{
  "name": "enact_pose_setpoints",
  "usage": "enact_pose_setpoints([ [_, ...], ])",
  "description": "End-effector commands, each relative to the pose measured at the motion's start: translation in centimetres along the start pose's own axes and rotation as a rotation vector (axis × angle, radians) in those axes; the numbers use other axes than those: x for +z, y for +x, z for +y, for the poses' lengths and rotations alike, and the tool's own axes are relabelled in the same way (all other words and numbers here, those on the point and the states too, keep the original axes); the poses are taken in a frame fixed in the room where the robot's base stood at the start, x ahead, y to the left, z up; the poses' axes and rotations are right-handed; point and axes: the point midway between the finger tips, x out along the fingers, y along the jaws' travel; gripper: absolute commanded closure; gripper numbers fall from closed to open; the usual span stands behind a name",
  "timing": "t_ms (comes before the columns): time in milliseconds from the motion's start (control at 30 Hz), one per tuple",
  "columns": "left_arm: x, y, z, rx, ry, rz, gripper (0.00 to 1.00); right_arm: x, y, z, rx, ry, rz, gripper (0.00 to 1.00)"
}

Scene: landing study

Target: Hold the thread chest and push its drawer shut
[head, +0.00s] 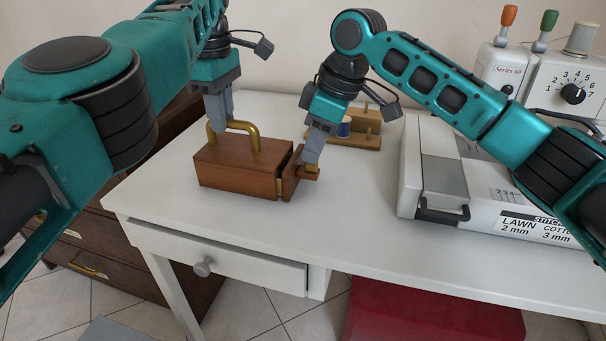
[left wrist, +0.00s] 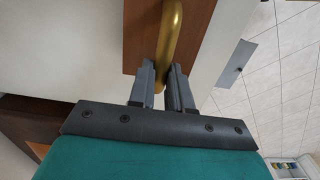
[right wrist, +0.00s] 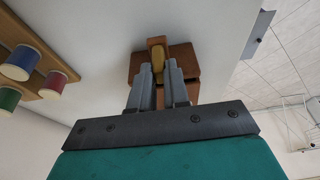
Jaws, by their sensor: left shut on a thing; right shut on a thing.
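The wooden thread chest (head: 235,173) stands upright on the white table, with a brass carrying handle (head: 245,127) on top. My left gripper (head: 221,126) comes down from above and is shut on this handle; the left wrist view shows the brass bar (left wrist: 169,45) between its fingers. The chest's drawer (head: 291,184) sticks out a little at the right end, with a narrow gap to the body. My right gripper (head: 311,163) is shut on the brass pull of the drawer (right wrist: 157,68). The fingers partly hide the drawer.
A sewing machine (head: 440,170) stands on the right of the white table (head: 355,225). Behind my right gripper is a wooden spool rack (head: 360,139) with coloured spools, seen at left in the right wrist view. The table's front edge runs close in front of the chest.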

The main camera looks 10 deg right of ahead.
Motion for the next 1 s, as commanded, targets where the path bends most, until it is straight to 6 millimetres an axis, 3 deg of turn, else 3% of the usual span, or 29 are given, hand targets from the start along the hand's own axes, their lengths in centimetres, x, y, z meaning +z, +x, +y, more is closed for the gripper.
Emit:
enact_pose_setpoints([
  [967,0.26,0.06,0.01,-0.001,0.004,-0.005,1.00,-1.07,0.19,-0.04,0.001,-0.002,0.006,1.00],
  [1000,0.26,0.06,0.01,-0.001,0.004,-0.005,1.00,-1.10,0.20,-0.04,0.001,-0.002,0.006,0.83],
])
